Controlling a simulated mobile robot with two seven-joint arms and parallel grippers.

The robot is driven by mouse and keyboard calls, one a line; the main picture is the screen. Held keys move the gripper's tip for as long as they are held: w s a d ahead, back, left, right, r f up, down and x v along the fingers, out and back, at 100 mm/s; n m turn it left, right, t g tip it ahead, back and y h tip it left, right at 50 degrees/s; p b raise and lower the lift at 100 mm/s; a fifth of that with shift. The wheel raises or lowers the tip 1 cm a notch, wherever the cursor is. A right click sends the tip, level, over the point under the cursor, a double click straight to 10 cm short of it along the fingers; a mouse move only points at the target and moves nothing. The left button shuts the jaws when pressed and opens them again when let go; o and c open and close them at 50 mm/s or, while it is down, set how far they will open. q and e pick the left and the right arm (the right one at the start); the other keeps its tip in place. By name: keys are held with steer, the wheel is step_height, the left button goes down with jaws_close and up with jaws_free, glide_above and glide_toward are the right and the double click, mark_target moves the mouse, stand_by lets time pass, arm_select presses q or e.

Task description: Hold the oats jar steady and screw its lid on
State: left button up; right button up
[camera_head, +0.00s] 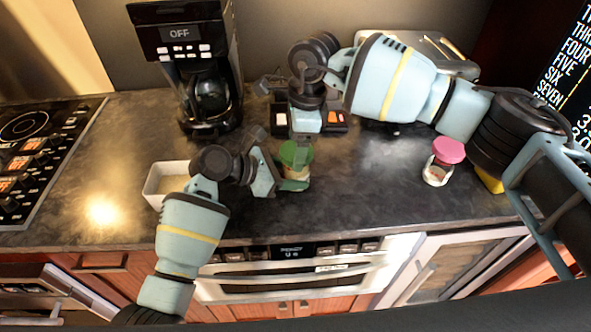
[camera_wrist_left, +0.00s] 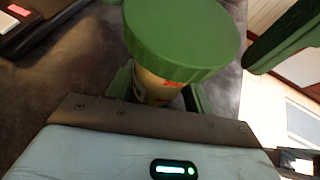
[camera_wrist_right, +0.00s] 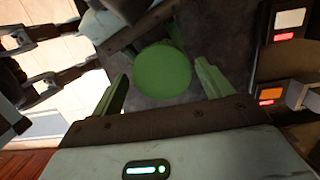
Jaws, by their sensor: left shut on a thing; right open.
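The oats jar (camera_head: 299,171) stands on the dark counter near its front edge, with a wide green lid (camera_head: 295,153) on its mouth. My left gripper (camera_head: 287,180) is shut on the jar body from the left, below the lid. The left wrist view shows the jar (camera_wrist_left: 158,88) between the fingers, its lid (camera_wrist_left: 185,35) covering the mouth; I cannot tell how tightly it is threaded. My right gripper (camera_head: 302,136) is open above and behind the jar. In the right wrist view the lid (camera_wrist_right: 163,71) lies beyond and between its parted green fingers (camera_wrist_right: 165,90), apparently untouched.
A white open box (camera_head: 156,184) stands left of my left gripper. A coffee maker (camera_head: 205,75) is behind it. A small jar with a pink lid (camera_head: 447,151) stands at the right. A metal toaster (camera_head: 450,62) is at the back. The counter between the jars is clear.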

steer(key=c, duration=0.9)
steer(key=shift+s+m+t, duration=0.1)
steer(key=shift+m+t, duration=0.2)
steer(key=shift+m, duration=2.1)
steer(key=shift+m, duration=0.9)
steer(key=shift+m+t+h, duration=0.3)
steer(key=shift+m, duration=1)
steer(key=shift+m, duration=0.4)
steer(key=m, duration=0.3)
steer(key=shift+m+h, duration=0.3)
steer(key=shift+m, duration=0.1)
